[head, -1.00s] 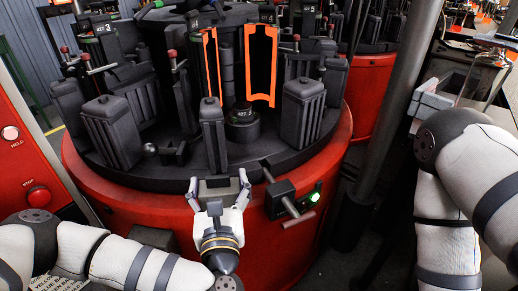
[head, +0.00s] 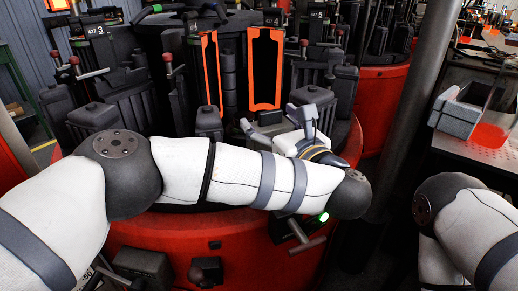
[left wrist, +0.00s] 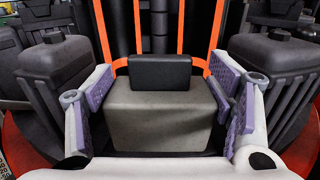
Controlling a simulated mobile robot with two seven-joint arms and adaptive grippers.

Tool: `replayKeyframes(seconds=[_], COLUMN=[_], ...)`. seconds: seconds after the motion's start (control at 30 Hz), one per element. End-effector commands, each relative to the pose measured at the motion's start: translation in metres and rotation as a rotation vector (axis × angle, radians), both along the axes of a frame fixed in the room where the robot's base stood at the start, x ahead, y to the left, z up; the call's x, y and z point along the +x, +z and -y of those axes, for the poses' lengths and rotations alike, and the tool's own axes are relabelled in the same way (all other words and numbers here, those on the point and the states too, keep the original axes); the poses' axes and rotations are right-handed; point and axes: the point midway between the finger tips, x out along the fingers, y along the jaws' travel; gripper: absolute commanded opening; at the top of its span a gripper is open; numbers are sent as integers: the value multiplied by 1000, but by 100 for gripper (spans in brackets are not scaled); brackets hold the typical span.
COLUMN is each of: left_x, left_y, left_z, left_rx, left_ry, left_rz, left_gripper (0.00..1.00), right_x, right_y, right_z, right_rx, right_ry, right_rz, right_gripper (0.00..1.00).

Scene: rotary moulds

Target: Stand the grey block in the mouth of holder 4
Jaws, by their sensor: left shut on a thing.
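The grey block (left wrist: 160,112) sits between the purple-padded fingers of my left gripper (left wrist: 166,100) in the left wrist view, and the gripper is shut on it. A smaller dark block shape (left wrist: 160,72) shows just behind its top edge. The orange-edged open holder halves, which I take as holder 4 (head: 265,70), stand upright behind the gripper. Their orange edges also show beyond the block in the left wrist view (left wrist: 221,40). In the head view my left gripper (head: 278,119) is in front of this holder; whether the block touches it cannot be told. My right gripper is out of view.
Dark ribbed blocks (left wrist: 58,70) stand close on both sides of the gripper. A red round base (head: 200,232) carries the moulds. A lever with a green light (head: 305,228) is at its front. A grey box (head: 455,115) stands on the right-hand table.

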Motion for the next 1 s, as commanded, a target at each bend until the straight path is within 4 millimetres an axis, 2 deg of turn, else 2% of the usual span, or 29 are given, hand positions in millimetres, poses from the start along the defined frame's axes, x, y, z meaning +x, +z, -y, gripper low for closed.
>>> replayKeyframes(seconds=[0.03, 0.23, 0.47, 0.67, 1.0], left_x=[9, 34, 46, 49, 49], left_y=[0, -35, -48, -82, -85], left_z=[-6, -17, -22, -23, -23], left_rx=[1, 1, 2, 2, 1], left_ry=[5, 2, 1, -1, -1], left_rz=[10, 10, 13, 11, 14], left_gripper=[15, 15, 15, 15, 15], right_x=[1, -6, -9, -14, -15], right_y=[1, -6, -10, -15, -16], right_z=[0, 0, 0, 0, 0], right_rx=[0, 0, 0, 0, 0], right_ry=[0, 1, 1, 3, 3], right_rz=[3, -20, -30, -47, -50], right_gripper=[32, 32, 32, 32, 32])
